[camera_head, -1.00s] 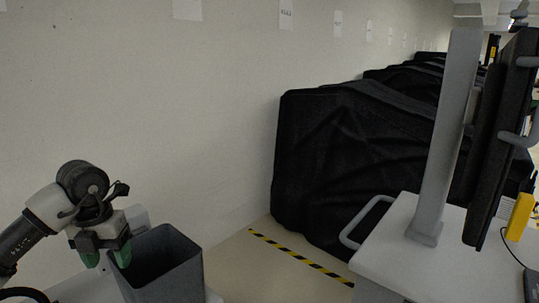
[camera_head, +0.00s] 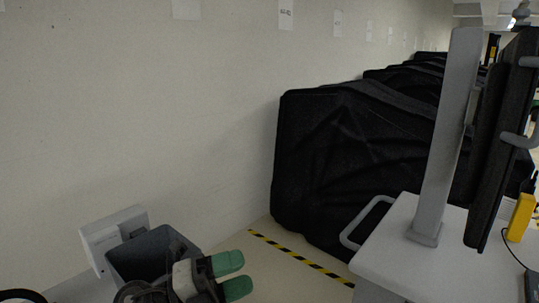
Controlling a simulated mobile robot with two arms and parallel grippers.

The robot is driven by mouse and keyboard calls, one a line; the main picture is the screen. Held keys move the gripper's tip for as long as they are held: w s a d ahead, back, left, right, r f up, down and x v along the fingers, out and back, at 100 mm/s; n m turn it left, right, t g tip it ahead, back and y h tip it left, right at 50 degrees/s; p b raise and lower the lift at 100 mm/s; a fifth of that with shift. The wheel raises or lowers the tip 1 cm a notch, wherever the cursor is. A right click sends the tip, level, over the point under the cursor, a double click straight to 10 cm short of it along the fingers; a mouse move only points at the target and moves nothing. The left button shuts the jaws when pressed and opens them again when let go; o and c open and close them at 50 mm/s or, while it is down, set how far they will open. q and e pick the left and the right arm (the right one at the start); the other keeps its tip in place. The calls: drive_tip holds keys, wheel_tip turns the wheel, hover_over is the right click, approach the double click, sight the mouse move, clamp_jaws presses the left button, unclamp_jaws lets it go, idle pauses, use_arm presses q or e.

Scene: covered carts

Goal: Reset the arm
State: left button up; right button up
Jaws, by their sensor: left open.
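My left gripper (camera_head: 236,276) is at the bottom of the head view, just right of and in front of a dark grey bin (camera_head: 130,262). Its two green fingertips point to the right and are apart, with nothing between them. The gripper and its wrist cover part of the bin's right side. The inside of the bin shows only in part and looks dark. My right gripper does not show.
A white panel (camera_head: 97,240) is behind the bin by the wall. Black covered carts (camera_head: 350,160) line the wall. A white cart (camera_head: 400,258) with a grey post and monitor stands at right. Yellow-black tape (camera_head: 295,256) marks the floor.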

use_arm(q)
drive_tip(key=s+a+f+n+t+y, duration=0.1)
drive_tip(key=a+f+n+t+y, duration=0.55)
drive_tip(key=n+y, duration=0.55)
drive_tip(key=s+a+f+n+t+y, duration=0.1)
drive_tip(key=a+f+n+t+y, duration=0.5)
drive_tip(key=n, duration=1)
drive_tip(key=s+a+f+n+g+y, duration=0.1)
drive_tip(key=s+f+n+g, duration=0.1)
drive_tip(key=s+f+g, duration=0.75)
drive_tip(key=s+a+f+n+g, duration=0.15)
drive_tip(key=s+f+g, duration=0.4)
drive_tip(key=s, duration=0.65)
wheel_tip(320, 180, down, 26)
drive_tip(key=r, duration=0.1)
drive_tip(key=s+a+f+g, duration=0.2)
drive_tip(key=s+f, duration=1.4)
drive_tip(key=shift+s+a+f+y, duration=0.3)
drive_tip(key=shift+a, duration=0.1)
